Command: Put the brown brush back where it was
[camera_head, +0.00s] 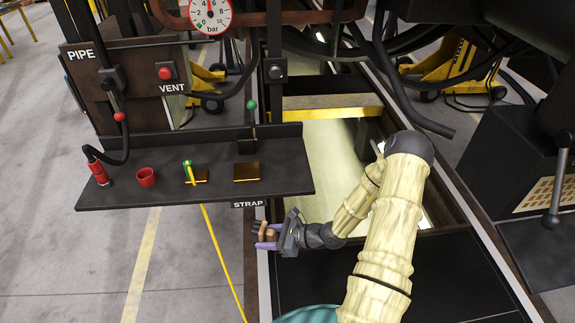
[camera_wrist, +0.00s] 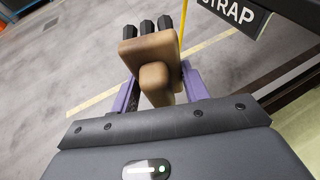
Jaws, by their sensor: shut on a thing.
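The brown brush (camera_wrist: 150,48) is between the purple fingers of my gripper (camera_wrist: 158,84) in the wrist view, its handle toward the palm. Several dark blocky pieces show at its far end. In the head view my gripper (camera_head: 268,238) is shut on the brush (camera_head: 269,229), just below the front edge of the black shelf (camera_head: 215,185), near the STRAP label. On the shelf, a brown-gold pad (camera_head: 246,172) at the right is bare. A green item (camera_head: 188,171) with a yellow strap stands at a second, similar pad.
A red cup (camera_head: 146,177) and a red-handled tool (camera_head: 98,172) on a black hose stand on the shelf's left part. A green-knobbed lever (camera_head: 252,106) rises behind the right pad. A yellow strap (camera_head: 222,245) hangs over the front edge to the floor.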

